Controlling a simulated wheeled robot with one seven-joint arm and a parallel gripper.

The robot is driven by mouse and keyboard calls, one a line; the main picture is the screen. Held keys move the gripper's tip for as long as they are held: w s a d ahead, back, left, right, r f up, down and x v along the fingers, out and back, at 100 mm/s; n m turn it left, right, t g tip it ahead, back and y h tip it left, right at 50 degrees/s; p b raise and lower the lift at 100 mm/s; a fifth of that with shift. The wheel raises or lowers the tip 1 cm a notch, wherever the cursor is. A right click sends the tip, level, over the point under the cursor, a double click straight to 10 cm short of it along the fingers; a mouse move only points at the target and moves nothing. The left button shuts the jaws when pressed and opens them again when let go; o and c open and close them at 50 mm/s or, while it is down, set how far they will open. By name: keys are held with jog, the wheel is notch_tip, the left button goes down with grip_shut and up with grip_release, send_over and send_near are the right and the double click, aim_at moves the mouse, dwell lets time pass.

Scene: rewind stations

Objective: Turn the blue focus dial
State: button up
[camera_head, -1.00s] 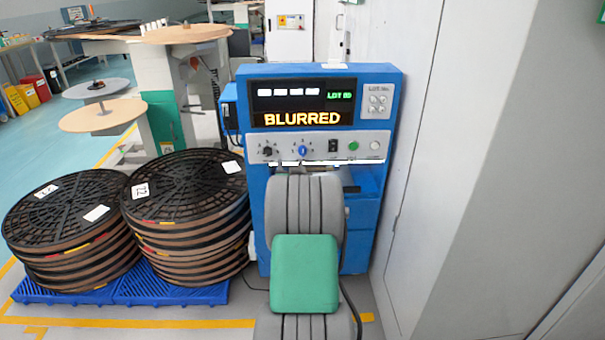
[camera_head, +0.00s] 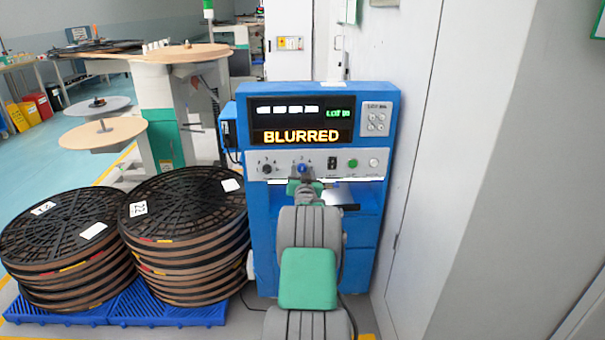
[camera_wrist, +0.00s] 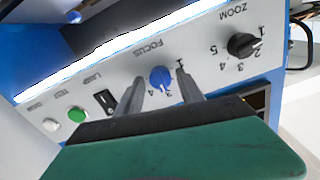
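The blue focus dial (camera_head: 302,168) sits on the grey control panel of the blue machine, under a display that reads "BLURRED". In the wrist view the dial (camera_wrist: 160,77) shows between the fingers of my gripper (camera_wrist: 160,84), labelled "FOCUS" with numbers around it. The gripper is open, with a finger on each side of the dial and a visible gap to each. I cannot tell how deep the fingertips reach. In the head view my gripper (camera_head: 303,175) is just below the dial, partly hidden by my own arm.
A black zoom dial (camera_wrist: 243,45) sits beside the focus dial. A black rocker switch (camera_wrist: 106,100), a green button (camera_wrist: 77,115) and a white button (camera_wrist: 50,124) are on its other side. Stacked black reels (camera_head: 185,215) stand left of the machine; a wall is close on its right.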

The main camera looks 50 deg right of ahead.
grip_shut()
jog(key=shift+f+n+b, duration=0.15)
jog(key=shift+n+b, duration=0.15)
jog(key=shift+b, duration=0.35)
jog(key=shift+n+b, duration=4.6)
jog(key=shift+b, duration=0.75)
jog(key=shift+r, duration=0.2)
